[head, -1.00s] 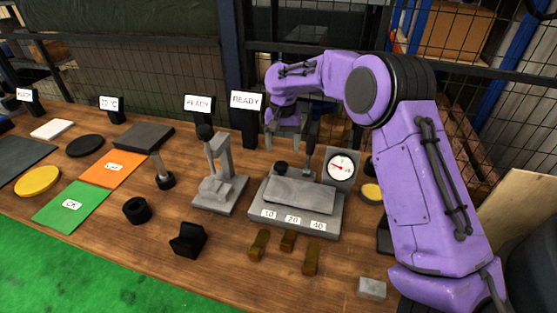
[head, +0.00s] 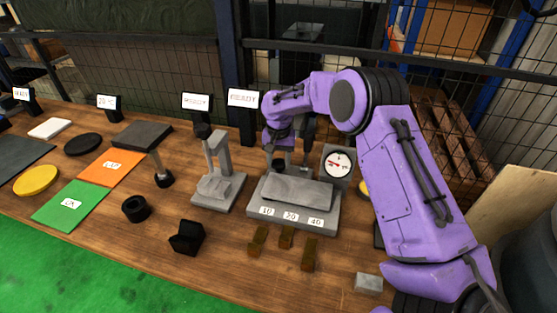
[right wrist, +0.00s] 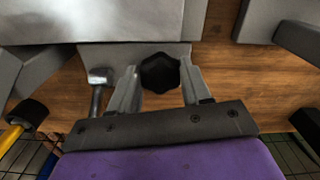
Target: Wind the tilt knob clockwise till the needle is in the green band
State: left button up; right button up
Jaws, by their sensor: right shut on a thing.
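The grinder fixture (head: 258,217) is a grey block with a flat plate on top, standing right of the table's middle. Its dial (head: 338,163) is white with a red needle pointing left; I cannot make out a green band at this size. The dark tilt knob (right wrist: 160,72) is lobed and sits between the two fingers of my right gripper (right wrist: 161,88) in the right wrist view. The fingers are shut on it from both sides. In the head view my right gripper (head: 289,152) is behind the plate, its fingers pointing down. My left gripper is not in view.
A sign (head: 243,97) stands behind the fixture. A small grey stand (head: 216,185) is to its left. Brown blocks (head: 286,237) lie in front, and a grey block (head: 368,283) at the front right. Coloured mats (head: 70,203) lie to the left.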

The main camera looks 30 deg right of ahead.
jog(key=m+p, duration=0.1)
jog(key=p, duration=0.2)
jog(key=r+m+p, duration=0.1)
jog(key=m+p, duration=0.1)
jog(key=p, duration=0.1)
jog(key=shift+f+m+p, duration=0.35)
jog(key=shift+m+p, duration=0.25)
jog(key=shift+m, duration=0.3)
jog(key=shift+f, duration=0.1)
jog(key=o, duration=1.1)
